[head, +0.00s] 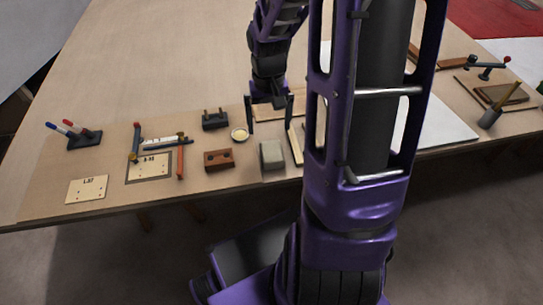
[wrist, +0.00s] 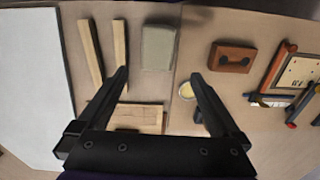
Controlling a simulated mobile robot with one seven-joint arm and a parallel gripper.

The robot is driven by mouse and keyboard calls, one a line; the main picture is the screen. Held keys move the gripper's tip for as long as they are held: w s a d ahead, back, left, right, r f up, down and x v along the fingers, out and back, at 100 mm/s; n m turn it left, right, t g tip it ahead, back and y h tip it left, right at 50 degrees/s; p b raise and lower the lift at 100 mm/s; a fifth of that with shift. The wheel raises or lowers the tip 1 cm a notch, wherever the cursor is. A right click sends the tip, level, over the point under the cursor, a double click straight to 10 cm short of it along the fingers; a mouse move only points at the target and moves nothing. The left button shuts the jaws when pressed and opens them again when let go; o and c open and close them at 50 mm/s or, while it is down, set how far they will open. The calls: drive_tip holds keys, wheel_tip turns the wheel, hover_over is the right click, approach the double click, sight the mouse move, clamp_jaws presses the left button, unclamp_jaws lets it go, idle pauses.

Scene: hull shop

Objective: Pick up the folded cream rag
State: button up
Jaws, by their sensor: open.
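The folded cream rag (head: 272,155) lies flat near the front edge of the table, looking greyish-cream and roughly square. It also shows in the wrist view (wrist: 158,47), at the top middle. My gripper (head: 270,129) is open and empty above the table, on the far side of the rag in the head view. In the wrist view my gripper (wrist: 159,73) has its two fingers spread, with the rag just beyond the tips and roughly centred between them. The rag is not hidden in either view.
Two wooden strips (wrist: 91,52) lie beside the rag. A red-brown block (head: 219,159) and a small yellow dish (head: 239,134) are on its other side. A black fixture (head: 215,120) stands behind them. A white sheet (wrist: 30,80) covers table beyond the strips.

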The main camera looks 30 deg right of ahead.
sight(272, 151)
wheel_tip(272, 151, down, 4)
drive_tip(key=shift+r, duration=0.2)
drive_tip(key=shift+s+d+f+b, duration=0.15)
drive_tip(key=shift+f+b, duration=0.15)
drive_tip(key=shift+f, duration=0.6)
drive_tip(key=shift+s+a+f+b, duration=0.1)
drive_tip(key=shift+s+f+b, duration=0.2)
drive_tip(key=shift+f, duration=0.6)
drive_tip(key=shift+s+d+f+b, duration=0.1)
drive_tip(key=shift+f+b, duration=0.25)
drive_tip(key=shift+f, duration=0.55)
drive_tip(key=shift+c, duration=0.2)
drive_tip(key=c, duration=1.3)
drive_tip(key=shift+o, duration=0.2)
drive_tip(key=shift+r, duration=0.1)
wheel_tip(272, 151, up, 10)
drive_tip(key=p, duration=0.2)
drive_tip(key=shift+p, duration=0.3)
